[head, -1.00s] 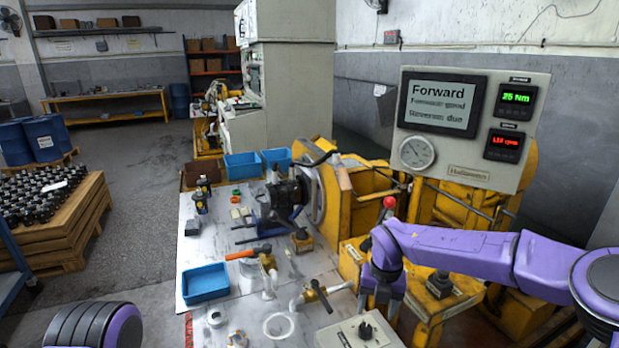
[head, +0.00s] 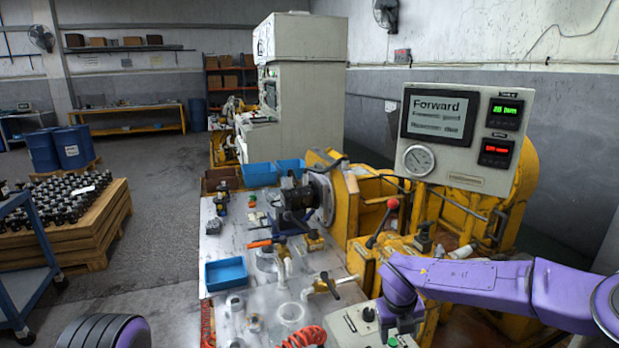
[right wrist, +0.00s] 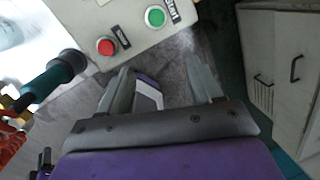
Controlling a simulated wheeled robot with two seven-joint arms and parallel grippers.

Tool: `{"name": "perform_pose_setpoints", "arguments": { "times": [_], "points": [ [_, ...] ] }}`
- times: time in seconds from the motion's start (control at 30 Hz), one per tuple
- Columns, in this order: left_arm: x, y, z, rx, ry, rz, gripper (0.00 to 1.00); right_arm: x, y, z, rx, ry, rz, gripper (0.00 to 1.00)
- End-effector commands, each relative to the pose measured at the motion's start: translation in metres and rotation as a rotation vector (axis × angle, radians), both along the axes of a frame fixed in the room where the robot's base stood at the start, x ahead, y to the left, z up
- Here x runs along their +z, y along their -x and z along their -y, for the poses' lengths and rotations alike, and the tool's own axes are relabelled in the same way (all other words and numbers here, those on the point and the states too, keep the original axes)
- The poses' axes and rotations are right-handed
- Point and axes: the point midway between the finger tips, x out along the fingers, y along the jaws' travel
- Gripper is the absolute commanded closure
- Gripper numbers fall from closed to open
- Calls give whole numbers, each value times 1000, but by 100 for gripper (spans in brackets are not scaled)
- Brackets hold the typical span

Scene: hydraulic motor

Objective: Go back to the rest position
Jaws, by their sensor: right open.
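My right arm reaches in purple from the right in the head view. Its gripper (head: 402,326) points down beside the control box (head: 352,328), low in the picture. In the right wrist view the two fingers (right wrist: 162,88) stand apart with nothing held between them. The box with a red button (right wrist: 106,46) and a green button (right wrist: 155,16) lies just beyond the fingertips there. My left gripper is out of view; only a dark and purple part of my left arm shows at the bottom left.
A red-knobbed lever (head: 382,222) stands behind the right gripper. The display panel (head: 467,138) reads "Forward". The white bench (head: 236,238) holds a blue tray (head: 226,274), fittings and a dark motor (head: 296,196).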

Motion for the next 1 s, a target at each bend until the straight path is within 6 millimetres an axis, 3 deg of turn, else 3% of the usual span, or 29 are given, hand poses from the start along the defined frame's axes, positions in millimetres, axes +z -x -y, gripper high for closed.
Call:
{"name": "perform_pose_setpoints", "arguments": {
  "times": [0.17, 0.37, 0.47, 0.53, 0.6, 0.73, 0.83, 1.0],
  "points": [
    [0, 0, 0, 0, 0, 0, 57, -36, 17, 16, 292, 223, 7, 36],
    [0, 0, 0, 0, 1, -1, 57, -101, 63, 34, 841, 541, -55, 36],
    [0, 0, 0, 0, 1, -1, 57, -148, 119, 42, 1292, 693, -137, 36],
    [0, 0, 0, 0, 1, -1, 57, -179, 174, 46, 1644, 742, -202, 36],
    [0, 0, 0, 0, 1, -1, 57, -199, 231, 52, 1939, 729, -257, 36],
    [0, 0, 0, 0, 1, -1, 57, -211, 319, 70, 2272, 627, -346, 36],
    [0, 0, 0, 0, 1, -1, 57, -212, 357, 87, 2361, 567, -423, 36],
    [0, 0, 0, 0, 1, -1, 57, -216, 373, 96, 2391, 538, -471, 36]
  ]
}}
